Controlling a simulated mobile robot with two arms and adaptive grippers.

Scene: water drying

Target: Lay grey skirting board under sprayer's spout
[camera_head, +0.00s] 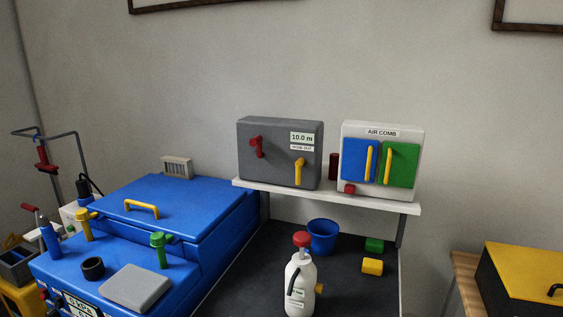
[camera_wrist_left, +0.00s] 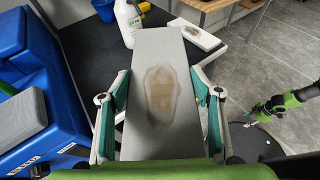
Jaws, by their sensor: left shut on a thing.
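My left gripper (camera_wrist_left: 158,82) is shut on a grey skirting board (camera_wrist_left: 165,45) with a brown stain on its face. One finger is on each long side of the board. The white sprayer (camera_head: 299,290) with a red knob stands upright on the dark table top. My right gripper (camera_wrist_left: 268,110) shows at the right of the left wrist view, too small to judge. Neither gripper shows in the head view.
A light stained piece (camera_wrist_left: 204,38) lies beyond the held board. A blue bucket (camera_head: 322,237), a green block (camera_head: 374,245) and a yellow block (camera_head: 372,266) stand behind the sprayer. A blue machine (camera_head: 205,240) flanks the dark table top (camera_head: 255,290) on the left.

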